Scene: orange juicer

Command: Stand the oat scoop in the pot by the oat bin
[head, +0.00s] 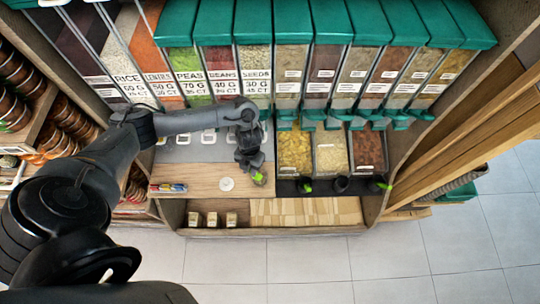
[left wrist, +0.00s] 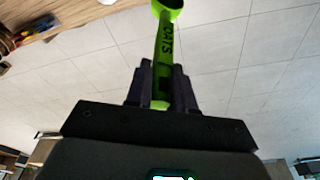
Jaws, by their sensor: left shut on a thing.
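My left gripper (head: 250,163) is shut on a green scoop (head: 258,179), over the right part of the wooden counter. In the left wrist view, the scoop (left wrist: 166,45) stands out between the fingers of the gripper (left wrist: 162,85), with dark lettering that looks like OATS on its handle. A small dark pot (head: 341,185) stands in front of the middle open bin (head: 331,157), which holds pale flakes; no scoop shows in this pot. The bin's label is too small to read. My right gripper is not in view.
Dark pots with green scoops stand left (head: 305,185) and right (head: 379,185) of the middle pot. Yellow (head: 295,152) and reddish-brown (head: 368,152) bins flank the middle bin. A white disc (head: 227,184) and pens (head: 167,187) lie on the counter. Teal-lidded dispensers (head: 287,60) stand behind.

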